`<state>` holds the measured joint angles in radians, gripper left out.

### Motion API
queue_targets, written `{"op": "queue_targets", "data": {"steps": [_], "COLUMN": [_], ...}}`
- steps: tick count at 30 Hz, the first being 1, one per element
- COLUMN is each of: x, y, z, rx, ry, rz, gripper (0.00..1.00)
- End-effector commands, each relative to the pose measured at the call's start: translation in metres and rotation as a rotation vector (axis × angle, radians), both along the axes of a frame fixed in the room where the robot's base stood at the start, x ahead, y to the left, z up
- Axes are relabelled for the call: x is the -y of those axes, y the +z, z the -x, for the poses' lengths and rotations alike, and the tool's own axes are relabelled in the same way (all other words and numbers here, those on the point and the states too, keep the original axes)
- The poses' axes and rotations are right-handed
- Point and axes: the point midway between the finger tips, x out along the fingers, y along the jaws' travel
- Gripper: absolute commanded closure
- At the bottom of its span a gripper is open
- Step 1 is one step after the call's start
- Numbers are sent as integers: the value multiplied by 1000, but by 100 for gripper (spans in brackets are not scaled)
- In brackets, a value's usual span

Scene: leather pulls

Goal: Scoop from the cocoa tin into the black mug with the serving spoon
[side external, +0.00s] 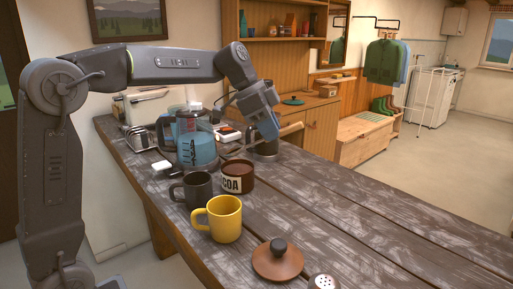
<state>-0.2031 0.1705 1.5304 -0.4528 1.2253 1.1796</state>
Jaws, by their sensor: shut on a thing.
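The cocoa tin (238,177), brown with a pale band lettered "COA", stands open on the wooden table. The black mug (192,188), dark grey to black, stands upright just left of it. My gripper (269,130) is above the table, behind and to the right of the tin. It is shut on the serving spoon (291,130), whose pale wooden handle sticks out to the right. A thin shaft runs down-left from the jaws, toward the space behind the tin. The spoon's bowl is too small to make out, and I cannot tell whether it carries cocoa.
A yellow mug (222,219) stands in front of the black mug. A dark metal canister (264,148) is under my gripper. A blue blender-like jug (196,150) stands behind the mugs. A brown lid (278,261) and a shaker (323,282) lie near the front. The table's right side is clear.

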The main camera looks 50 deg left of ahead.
Motion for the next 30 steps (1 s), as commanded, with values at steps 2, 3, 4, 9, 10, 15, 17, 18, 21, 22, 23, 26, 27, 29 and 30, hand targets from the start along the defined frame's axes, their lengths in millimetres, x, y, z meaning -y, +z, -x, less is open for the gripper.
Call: {"op": "queue_targets", "data": {"steps": [2,3,4,9,10,15,17,18,21,22,23,26,27,29,30], "x": [-21,-31,-38,-80,-86,-104,-106,-106,-106,-106,-105,-105,-105,-105,-105], "y": [4,7,9,24,26,33,32,30,23,21,18,8,4,-1,-5], "z": [-7,-10,-12,-22,-23,-26,-26,-26,-26,-26,-26,-26,-26,-26,-26], "rx": [59,90,113,230,246,298,301,302,300,300,299,299,299,299,298], "ry": [1,-2,-3,9,14,28,30,30,29,29,29,30,30,29,29], "rz": [73,111,139,274,291,341,346,347,347,348,347,347,347,347,348], "gripper": [100,100,100,100,100,100,100,100,100,100,100,100,100,100,100]}}
